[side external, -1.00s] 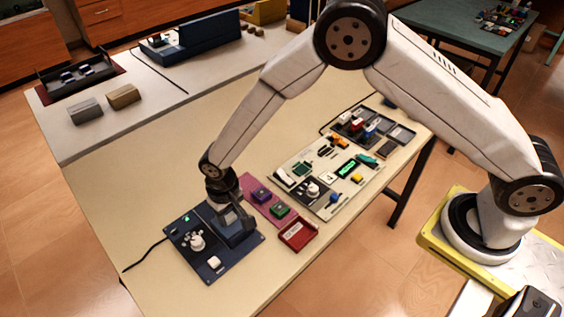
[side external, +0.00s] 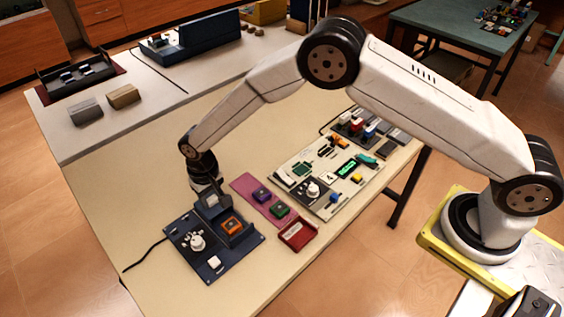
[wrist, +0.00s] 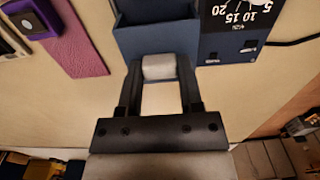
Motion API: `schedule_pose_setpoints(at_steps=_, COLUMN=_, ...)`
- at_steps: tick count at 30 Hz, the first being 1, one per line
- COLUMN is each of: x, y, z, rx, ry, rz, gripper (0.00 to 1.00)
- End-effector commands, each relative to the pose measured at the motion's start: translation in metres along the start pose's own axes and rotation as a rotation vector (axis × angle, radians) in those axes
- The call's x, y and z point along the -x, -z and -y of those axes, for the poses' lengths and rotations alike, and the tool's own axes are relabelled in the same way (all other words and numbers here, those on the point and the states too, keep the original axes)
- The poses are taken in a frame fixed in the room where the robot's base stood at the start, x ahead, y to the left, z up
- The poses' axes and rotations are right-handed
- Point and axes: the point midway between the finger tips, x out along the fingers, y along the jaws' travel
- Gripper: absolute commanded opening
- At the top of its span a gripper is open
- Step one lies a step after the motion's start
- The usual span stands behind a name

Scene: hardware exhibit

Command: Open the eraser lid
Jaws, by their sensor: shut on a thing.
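The dark blue eraser box (side external: 215,262) sits at the table's front left, and an orange-framed chip (side external: 232,225) shows in its open well. The eraser lid (side external: 211,204) stands raised at the well's back edge; its blue face also shows at the top of the wrist view (wrist: 155,40). My gripper (side external: 207,189) is behind the raised lid. In the wrist view my gripper (wrist: 160,68) is shut on a pale grey tab (wrist: 159,67) at the lid's edge. The lid hides the fingertips in the side view.
A pink mat (side external: 245,185) with purple and green chips lies right of the eraser, and a red tray (side external: 297,234) is nearby. A pale board (side external: 290,170) with parts is farther right. The table left of the eraser is clear except for a black cable (side external: 145,257).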

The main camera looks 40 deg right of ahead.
Motion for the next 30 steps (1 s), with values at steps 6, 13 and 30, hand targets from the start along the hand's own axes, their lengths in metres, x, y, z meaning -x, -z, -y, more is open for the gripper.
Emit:
schedule_pose_setpoints(at_steps=6, x=0.0013, y=0.0054, z=0.001, rx=0.001, ry=0.003, rz=-0.004, gripper=0.0)
schedule_pose_setpoints(at_steps=13, x=0.0014, y=0.0052, z=0.0009, rx=0.001, ry=0.003, rz=-0.005, gripper=0.62)
schedule_pose_setpoints(at_steps=30, x=0.0075, y=0.0045, z=0.0002, rx=0.0, ry=0.001, rz=-0.002, gripper=0.82)
